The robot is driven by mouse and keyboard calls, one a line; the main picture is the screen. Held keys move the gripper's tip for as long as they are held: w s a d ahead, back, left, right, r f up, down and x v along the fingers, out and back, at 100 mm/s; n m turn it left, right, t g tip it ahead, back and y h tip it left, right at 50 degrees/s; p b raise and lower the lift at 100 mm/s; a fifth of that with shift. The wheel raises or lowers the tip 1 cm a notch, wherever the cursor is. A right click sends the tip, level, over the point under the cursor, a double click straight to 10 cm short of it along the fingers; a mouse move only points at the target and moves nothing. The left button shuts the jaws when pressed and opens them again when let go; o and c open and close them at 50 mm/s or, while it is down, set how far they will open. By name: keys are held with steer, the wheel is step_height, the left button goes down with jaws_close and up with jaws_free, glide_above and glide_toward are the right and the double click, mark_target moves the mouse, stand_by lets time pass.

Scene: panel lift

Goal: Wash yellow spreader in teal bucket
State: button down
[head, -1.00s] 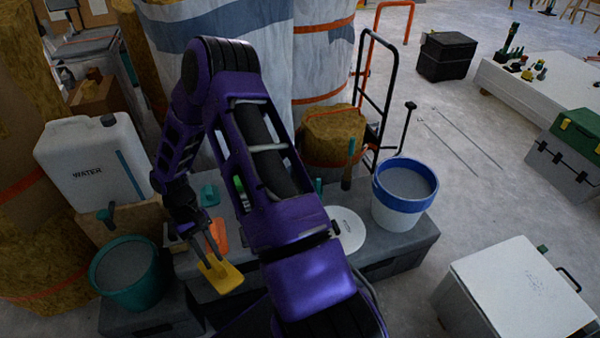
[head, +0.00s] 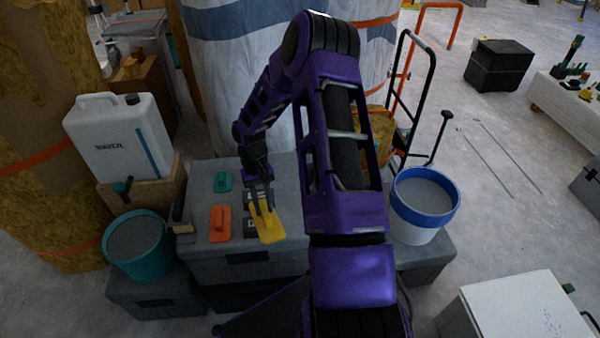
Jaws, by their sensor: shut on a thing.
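The yellow spreader (head: 269,226) is a flat yellow plate, held by my gripper (head: 262,205) with its plate hanging below the fingers. My gripper is shut on it, above the front part of the grey bench top, right of the orange spreader. The teal bucket (head: 139,262) stands on a lower grey box at the left, below the water container's tap. It holds grey liquid or material up to near its rim. The gripper and spreader are to the right of the bucket, apart from it.
An orange spreader (head: 220,224) and a teal one (head: 222,182) lie on the grey bench (head: 200,253). A white water container (head: 120,142) stands behind the bucket. A blue-and-white bucket (head: 423,205) stands at the right.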

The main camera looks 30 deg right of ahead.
steer(key=w+d+r+m+t, duration=0.2)
steer(key=w+d+m+t, duration=0.1)
steer(key=d, duration=1.1)
step_height(320, 180, down, 6)
steer(key=b, duration=0.5)
steer(key=shift+w+f+h, duration=0.15)
steer(key=shift+f+h, duration=0.05)
steer(key=shift+h, duration=0.1)
